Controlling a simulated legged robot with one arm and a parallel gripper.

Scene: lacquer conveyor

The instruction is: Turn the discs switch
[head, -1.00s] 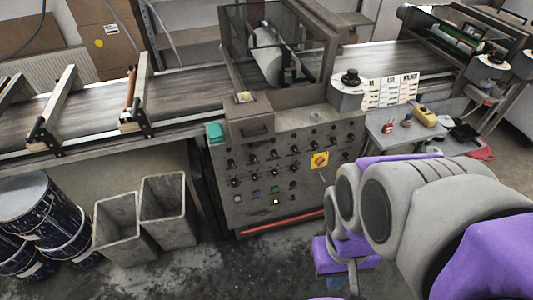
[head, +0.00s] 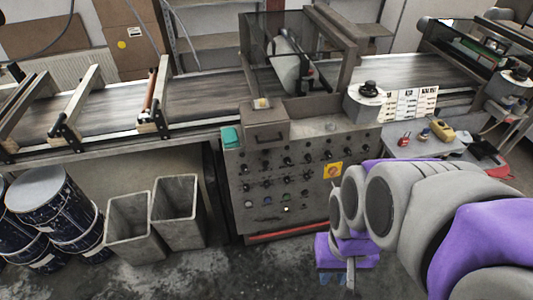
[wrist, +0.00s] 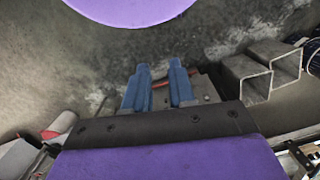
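The grey control cabinet (head: 236,180) stands under the conveyor in the head view. Its sloped face carries rows of small dark knobs (head: 287,160) and a yellow plate (head: 332,170) with a red switch. The labels are too small to read, so I cannot tell which knob is the discs switch. My gripper (head: 337,281) hangs low in front of the cabinet's right side, apart from the knobs. In the wrist view, my gripper (wrist: 160,72) shows two blue fingers with a gap between them and nothing held. My arm hides the cabinet's lower right.
The conveyor (head: 205,98) runs along the back. Two grey bins (head: 130,228) and dark drums (head: 45,215) stand at left. A small table (head: 400,146) with tools stands right of the cabinet. The floor (head: 200,275) in front of the cabinet is clear.

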